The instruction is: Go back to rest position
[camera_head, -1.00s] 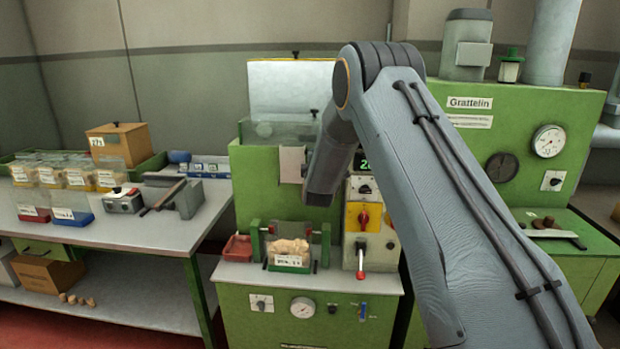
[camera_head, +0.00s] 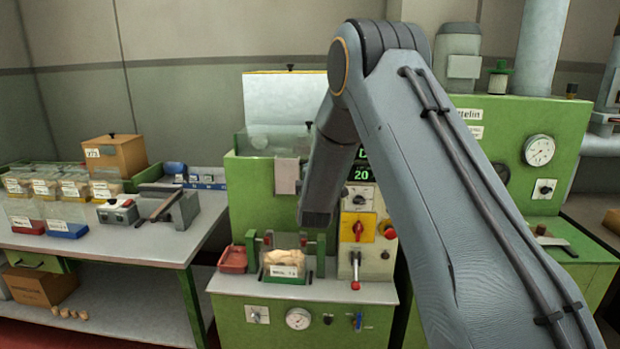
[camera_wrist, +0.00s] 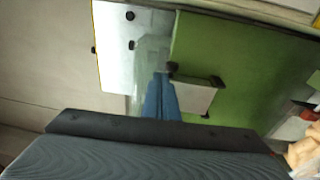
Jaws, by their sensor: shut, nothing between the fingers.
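My arm (camera_head: 440,170) rises from the lower right of the head view, and its forearm (camera_head: 335,150) hangs down in front of the green machine. The forearm's lower end is above and slightly right of the clear bin of corks (camera_head: 284,263). My gripper's fingers cannot be made out in the head view. In the wrist view my gripper (camera_wrist: 161,76) shows as two blue fingers close together, with nothing held between them. Behind them are a white panel (camera_wrist: 118,50) and green machine housing (camera_wrist: 235,60).
The green machine (camera_head: 255,195) has a control panel with a red-tipped lever (camera_head: 355,270) and a red tray (camera_head: 233,259) beside the bin. A workbench (camera_head: 130,240) with several bins and a wooden box (camera_head: 115,155) stands left. A second green machine (camera_head: 560,125) is behind my arm.

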